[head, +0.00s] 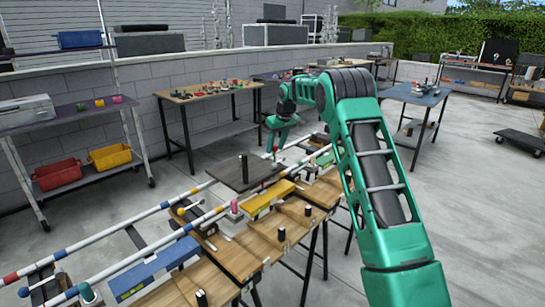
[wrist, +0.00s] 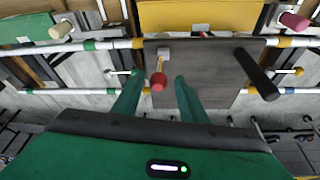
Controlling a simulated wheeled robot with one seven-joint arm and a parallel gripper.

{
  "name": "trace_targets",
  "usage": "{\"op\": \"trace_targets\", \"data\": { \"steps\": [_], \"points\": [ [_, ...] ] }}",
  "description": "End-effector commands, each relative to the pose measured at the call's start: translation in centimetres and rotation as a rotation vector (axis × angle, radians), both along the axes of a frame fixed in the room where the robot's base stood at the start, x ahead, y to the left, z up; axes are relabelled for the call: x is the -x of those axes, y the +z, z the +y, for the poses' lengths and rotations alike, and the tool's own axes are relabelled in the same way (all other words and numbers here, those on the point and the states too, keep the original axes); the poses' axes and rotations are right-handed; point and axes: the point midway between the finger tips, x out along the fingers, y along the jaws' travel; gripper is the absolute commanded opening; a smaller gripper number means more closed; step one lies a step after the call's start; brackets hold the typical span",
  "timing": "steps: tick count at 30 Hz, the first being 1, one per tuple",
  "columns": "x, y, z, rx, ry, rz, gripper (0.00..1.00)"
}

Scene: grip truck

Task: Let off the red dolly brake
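The dolly is a dark grey flat platform (head: 233,179) on striped rails, with a black upright post (head: 244,168). The platform also shows in the wrist view (wrist: 222,65), where the post (wrist: 256,75) leans across its right side. A red ball knob (wrist: 158,82) on a short lever stands at the platform's near left part in the wrist view. My gripper (wrist: 157,79) is open, with one green finger on each side of the red knob in the picture. I cannot tell whether the knob is fully between the fingertips in depth. In the head view my gripper is over the platform's far right side.
White rails with coloured bands (head: 130,224) run along both sides of the dolly. A yellow box (head: 270,200) and a blue box (head: 153,269) lie on wooden tables in front. A smaller lever with a yellow knob (wrist: 299,71) is at the right.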

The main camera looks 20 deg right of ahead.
Motion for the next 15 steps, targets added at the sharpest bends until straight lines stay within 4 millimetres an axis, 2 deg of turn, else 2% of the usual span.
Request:
{"op": "trace_targets", "data": {
  "steps": [1, 6, 15],
  "points": [
    [0.2, 0.8, -0.1, 0.000, 0.000, -0.002, 0.39],
    [0.6, 2.0, -0.1, 0.000, 0.000, 0.000, 0.39],
    [0.7, 2.2, -0.2, 0.000, 0.000, 0.000, 0.39]
  ]
}}
